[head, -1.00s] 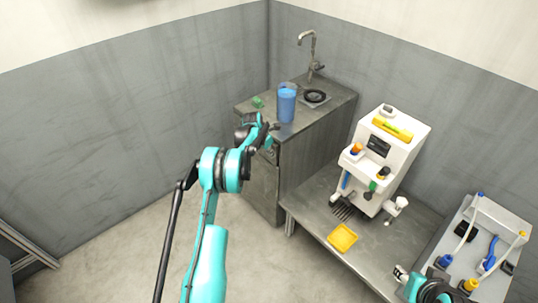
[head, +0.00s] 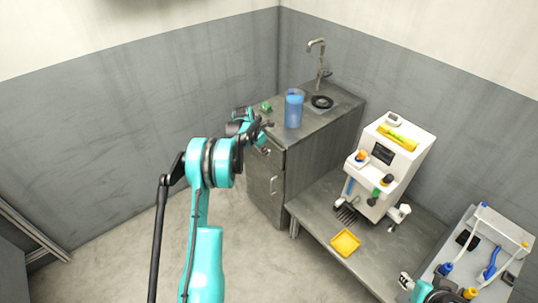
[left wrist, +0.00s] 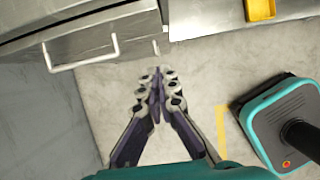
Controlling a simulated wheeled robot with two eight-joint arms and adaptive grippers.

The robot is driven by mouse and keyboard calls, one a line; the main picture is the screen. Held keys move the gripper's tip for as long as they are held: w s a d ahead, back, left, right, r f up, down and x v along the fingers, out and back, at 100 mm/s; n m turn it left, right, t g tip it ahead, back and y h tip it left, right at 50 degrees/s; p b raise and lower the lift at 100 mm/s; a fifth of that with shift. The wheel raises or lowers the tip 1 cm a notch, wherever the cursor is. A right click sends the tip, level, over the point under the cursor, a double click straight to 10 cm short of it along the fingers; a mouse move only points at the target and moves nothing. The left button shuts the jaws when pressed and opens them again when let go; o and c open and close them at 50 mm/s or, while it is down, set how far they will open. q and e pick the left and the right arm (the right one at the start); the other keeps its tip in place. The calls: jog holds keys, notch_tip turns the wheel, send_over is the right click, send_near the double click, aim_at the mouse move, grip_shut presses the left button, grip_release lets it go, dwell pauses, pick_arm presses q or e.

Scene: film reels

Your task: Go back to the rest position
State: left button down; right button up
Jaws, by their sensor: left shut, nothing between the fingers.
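My left gripper (head: 268,126) is in front of the steel sink cabinet (head: 325,120), near its front left edge. In the left wrist view its fingers (left wrist: 160,78) are together with nothing between them, over bare floor. Part of my right arm (head: 428,291) shows at the bottom right edge.
A blue container (head: 294,110) and a small green item (head: 265,106) stand on the cabinet. A white machine (head: 400,150) and a yellow tray (head: 345,243) are on the low steel table (head: 325,215). A grey rack (head: 505,228) is at right. Floor at left is clear.

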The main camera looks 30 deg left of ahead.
pick_arm(q)
jog(key=shift+s+a+r, duration=0.1)
jog(key=shift+s+r, duration=0.1)
jog(key=shift+r, duration=0.3)
jog(key=s+d+r+m+t+y, duration=0.1)
jog(key=s+d+r+m, duration=1.5)
jog(key=r, duration=0.4)
jog(key=s+d+f+m+t, duration=0.1)
jog(key=s+d+m, duration=0.3)
jog(key=s+m, duration=0.3)
jog(key=s+d+f+m+t, duration=0.1)
jog(key=s+d+m, duration=0.3)
jog(key=s+m, duration=0.4)
jog(key=s+f, duration=0.1)
jog(key=s, duration=0.5)
jog(key=shift+s+d+y, duration=0.2)
jog(key=shift+d+y, duration=0.15)
jog(key=shift+y, duration=0.05)
